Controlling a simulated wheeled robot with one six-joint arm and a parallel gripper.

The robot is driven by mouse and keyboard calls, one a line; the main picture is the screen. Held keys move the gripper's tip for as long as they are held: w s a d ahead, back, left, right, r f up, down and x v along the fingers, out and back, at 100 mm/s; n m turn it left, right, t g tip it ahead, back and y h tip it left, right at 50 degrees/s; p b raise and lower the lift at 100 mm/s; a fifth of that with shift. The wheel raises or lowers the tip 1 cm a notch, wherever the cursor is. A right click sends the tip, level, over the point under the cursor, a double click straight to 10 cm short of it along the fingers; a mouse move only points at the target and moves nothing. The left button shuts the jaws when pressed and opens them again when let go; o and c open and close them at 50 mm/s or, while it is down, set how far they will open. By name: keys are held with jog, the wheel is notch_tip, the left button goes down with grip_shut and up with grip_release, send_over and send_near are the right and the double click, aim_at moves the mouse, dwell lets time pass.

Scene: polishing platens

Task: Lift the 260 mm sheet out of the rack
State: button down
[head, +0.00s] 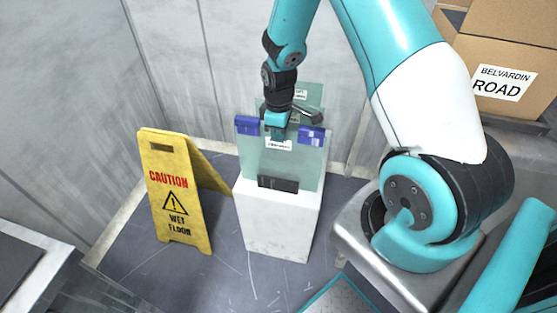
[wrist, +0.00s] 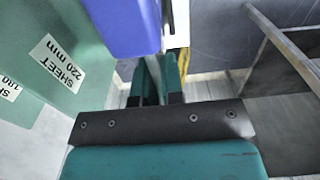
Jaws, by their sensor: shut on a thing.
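A greenish clear front sheet (head: 275,165) stands upright at the white rack (head: 277,225), with a blue pad (head: 247,124) on each upper corner. Its white label is too small to read. My gripper (head: 279,133) is shut on its top edge, between the pads. In the wrist view the fingers (wrist: 158,85) are close together, and a blue pad (wrist: 124,25) hides part of the hold. Whether its lower edge is clear of the rack, I cannot tell. Behind it stand a sheet labelled 220 mm (wrist: 85,85) and another (wrist: 20,105) whose label is partly cut off.
A yellow wet floor sign (head: 175,190) stands left of the rack. Grey walls (head: 170,60) are close behind it. Cardboard boxes (head: 490,70) are at the upper right. Floor (head: 150,270) shows in front and to the left.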

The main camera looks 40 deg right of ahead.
jog(key=shift+r+p, duration=3.1)
jog(key=shift+r, duration=0.9)
